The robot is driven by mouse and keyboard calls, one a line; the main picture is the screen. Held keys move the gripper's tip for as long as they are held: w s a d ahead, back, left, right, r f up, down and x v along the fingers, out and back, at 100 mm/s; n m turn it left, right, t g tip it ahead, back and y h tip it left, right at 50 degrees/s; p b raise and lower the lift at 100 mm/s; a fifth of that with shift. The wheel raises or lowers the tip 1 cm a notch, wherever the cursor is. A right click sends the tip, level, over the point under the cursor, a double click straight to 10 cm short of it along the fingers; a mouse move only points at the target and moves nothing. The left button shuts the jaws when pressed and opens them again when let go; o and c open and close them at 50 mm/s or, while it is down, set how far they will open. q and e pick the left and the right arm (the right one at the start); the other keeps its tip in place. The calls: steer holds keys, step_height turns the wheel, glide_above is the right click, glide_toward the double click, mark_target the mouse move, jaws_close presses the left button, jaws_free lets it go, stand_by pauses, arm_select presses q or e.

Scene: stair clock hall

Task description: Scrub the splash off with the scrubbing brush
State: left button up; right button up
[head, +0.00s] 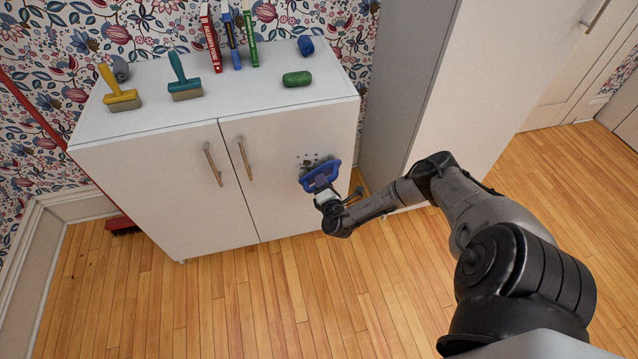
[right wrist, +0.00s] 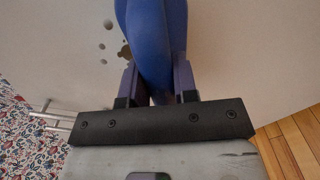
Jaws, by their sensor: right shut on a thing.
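The scrubbing brush (head: 320,174) has a blue looped handle. My right gripper (head: 322,186) is shut on that handle, in front of the right door of the white cabinet (head: 200,180). In the right wrist view the blue handle (right wrist: 156,45) stands between the two fingers (right wrist: 157,85). The splash (head: 308,160) is a group of grey-brown spots on the right door, just above the brush. In the right wrist view some spots (right wrist: 107,46) show left of the handle; part of the splash is hidden behind the brush. I cannot tell whether the bristles touch the door. My left gripper is not in view.
On the cabinet top stand a yellow-handled brush (head: 120,95), a teal-handled brush (head: 184,84), several books (head: 233,38), a green object (head: 297,79) and a blue one (head: 305,46). Door handles (head: 213,164) stick out. A tall grey-white cabinet (head: 450,90) stands right. Floor in front is clear.

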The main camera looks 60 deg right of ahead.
mark_target(306, 177)
steer(key=shift+r, duration=0.1)
steer(key=shift+w, duration=0.15)
steer(key=shift+w+a, duration=1.2)
steer(key=shift+w, duration=0.15)
steer(key=shift+w+a, duration=0.35)
steer(key=shift+w, duration=0.1)
steer(key=shift+w+a+r+p, duration=0.45)
steer(key=shift+r+p, duration=0.3)
steer(key=shift+p, duration=0.1)
steer(key=shift+w+a+r+p, duration=0.3)
steer(key=shift+w+r+p, duration=0.15)
steer(key=shift+r+p, duration=0.3)
steer(key=shift+s+d+p, duration=0.35)
steer(key=shift+s+d, duration=0.15)
steer(key=shift+s, duration=0.1)
steer(key=shift+s+d+p, duration=0.3)
steer(key=shift+s+d, duration=0.45)
steer(key=shift+s, duration=0.15)
